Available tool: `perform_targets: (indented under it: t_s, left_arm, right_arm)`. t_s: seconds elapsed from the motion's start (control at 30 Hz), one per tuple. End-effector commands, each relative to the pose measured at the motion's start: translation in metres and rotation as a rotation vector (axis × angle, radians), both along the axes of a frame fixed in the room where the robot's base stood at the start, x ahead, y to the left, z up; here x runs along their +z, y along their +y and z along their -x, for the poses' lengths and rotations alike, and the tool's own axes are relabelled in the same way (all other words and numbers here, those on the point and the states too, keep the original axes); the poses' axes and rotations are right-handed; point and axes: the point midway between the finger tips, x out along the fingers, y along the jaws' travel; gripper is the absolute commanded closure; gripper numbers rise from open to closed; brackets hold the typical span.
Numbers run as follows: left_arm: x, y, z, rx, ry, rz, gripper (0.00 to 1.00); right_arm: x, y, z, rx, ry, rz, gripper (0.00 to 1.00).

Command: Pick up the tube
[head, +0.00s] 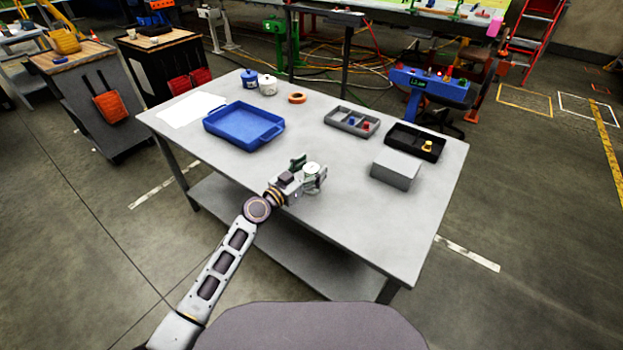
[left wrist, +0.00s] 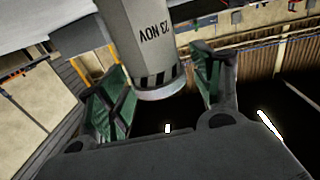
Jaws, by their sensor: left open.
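The tube (head: 312,168) is a pale upright cylinder near the front edge of the grey table. In the left wrist view the tube (left wrist: 147,40) is light grey, with upside-down dark lettering and a dark striped band near its end. My left gripper (head: 309,174) is open, with a green-padded finger on either side of the tube. In the left wrist view the gripper (left wrist: 160,85) shows a gap between the tube and the right-hand finger; whether the other finger touches it I cannot tell. The tube's foot is hidden. My right gripper is out of view.
On the table (head: 300,230) are a blue tray (head: 216,128), white sheet (head: 190,110), blue mug (head: 249,78), white pot (head: 267,85), orange ring (head: 297,98), grey divided tray (head: 338,125), black tray (head: 405,147) and grey box (head: 396,168). The table's middle is clear.

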Motion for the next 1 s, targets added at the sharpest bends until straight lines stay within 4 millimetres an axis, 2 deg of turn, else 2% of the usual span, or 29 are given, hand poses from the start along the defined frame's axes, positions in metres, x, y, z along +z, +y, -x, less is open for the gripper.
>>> perform_targets:
  t_s: [0.57, 1.0]
  left_arm:
    - [0.000, -0.003, -0.003, -0.001, -0.001, -0.001, 0.34]
    - [0.000, -0.003, -0.003, 0.000, -0.001, 0.000, 0.88]
  right_arm:
    - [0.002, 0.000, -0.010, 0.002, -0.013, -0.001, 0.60]
    - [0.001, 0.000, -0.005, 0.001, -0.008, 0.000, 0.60]
